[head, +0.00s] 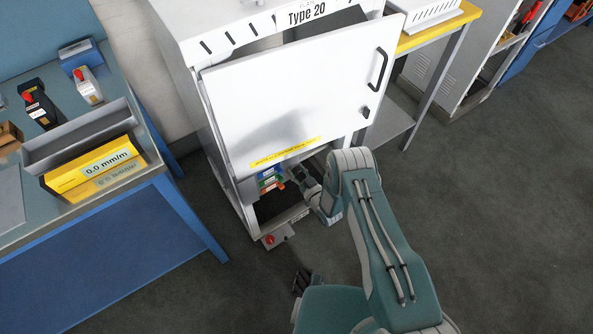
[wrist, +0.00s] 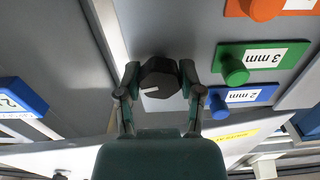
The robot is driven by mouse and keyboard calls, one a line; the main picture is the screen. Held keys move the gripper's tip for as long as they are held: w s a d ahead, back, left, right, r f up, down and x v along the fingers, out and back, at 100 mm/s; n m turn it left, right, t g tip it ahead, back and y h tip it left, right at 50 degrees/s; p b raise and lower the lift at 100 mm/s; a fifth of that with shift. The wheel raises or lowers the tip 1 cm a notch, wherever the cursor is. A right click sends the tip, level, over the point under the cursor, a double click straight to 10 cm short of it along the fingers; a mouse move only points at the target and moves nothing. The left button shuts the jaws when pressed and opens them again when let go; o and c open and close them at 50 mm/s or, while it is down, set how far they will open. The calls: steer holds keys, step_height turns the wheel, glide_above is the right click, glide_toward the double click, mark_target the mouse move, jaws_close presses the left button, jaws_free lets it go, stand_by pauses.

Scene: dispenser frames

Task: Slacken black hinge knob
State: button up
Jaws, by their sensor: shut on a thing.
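The black knob (wrist: 159,84) sits on a grey panel in the wrist view, with a white mark on its face pointing left. My gripper (wrist: 160,80) has a finger on each side of the knob and is shut on it. In the head view my gripper (head: 308,180) reaches into the opening of the white cabinet, below its raised door (head: 290,95). The black knob cannot be made out in the head view.
Beside the knob are a green 3 mm block (wrist: 262,60), a blue 2 mm block (wrist: 238,97) and an orange block (wrist: 270,8). Another blue block (wrist: 22,97) is at the left. A blue workbench (head: 165,190) stands left of the cabinet. Floor at the right is clear.

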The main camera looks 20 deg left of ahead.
steer(key=shift+m, duration=0.4)
steer(key=o, duration=1.2)
steer(key=shift+a, duration=0.1)
steer(key=shift+c, duration=0.2)
steer(key=v, duration=1.2)
